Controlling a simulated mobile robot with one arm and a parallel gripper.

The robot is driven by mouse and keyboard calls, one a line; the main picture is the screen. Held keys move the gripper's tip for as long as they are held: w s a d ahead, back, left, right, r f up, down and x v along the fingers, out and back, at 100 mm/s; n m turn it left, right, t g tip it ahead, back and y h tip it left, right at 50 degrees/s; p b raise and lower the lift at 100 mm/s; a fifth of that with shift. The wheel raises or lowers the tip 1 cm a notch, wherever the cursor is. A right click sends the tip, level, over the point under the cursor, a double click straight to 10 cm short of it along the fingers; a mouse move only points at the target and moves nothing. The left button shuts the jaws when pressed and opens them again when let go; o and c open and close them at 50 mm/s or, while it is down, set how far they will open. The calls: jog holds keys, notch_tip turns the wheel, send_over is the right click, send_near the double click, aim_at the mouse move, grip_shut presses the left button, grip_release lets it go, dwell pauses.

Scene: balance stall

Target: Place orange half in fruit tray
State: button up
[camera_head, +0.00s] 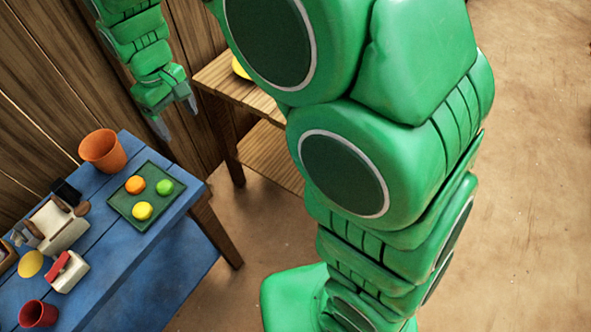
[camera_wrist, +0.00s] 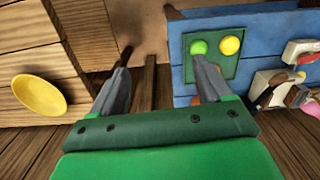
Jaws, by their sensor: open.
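An orange half (camera_head: 135,184), small and round from above, rests on the dark green fruit tray (camera_head: 122,206) on the blue table. A green fruit (camera_head: 164,187) and a yellow fruit (camera_head: 142,211) share the tray. In the wrist view the tray (camera_wrist: 240,68) shows at upper right with the green fruit (camera_wrist: 199,47) and yellow fruit (camera_wrist: 229,45).
A wooden shelf table (camera_head: 222,78) holds a yellow dish, clear in the wrist view (camera_wrist: 38,95). The blue table (camera_head: 90,262) carries an orange pot (camera_head: 103,152), a red cup (camera_head: 38,314) and a balance scale (camera_head: 58,224). Wooden walls stand close behind. Floor at right is clear.

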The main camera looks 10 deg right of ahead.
jog(key=s+d+r+m, duration=0.1)
jog(key=s+d+r, duration=0.1)
jog(key=d, duration=0.4)
jog(key=s+d+r+m, duration=0.1)
jog(key=s+d+m, duration=0.1)
jog(key=d, duration=0.3)
jog(key=s+d+r+m+g, duration=0.1)
jog(key=s+d+m, duration=0.5)
jog(key=s+d, duration=1.2)
jog(key=shift+s+d+m, duration=0.3)
jog(key=shift+s, duration=0.9)
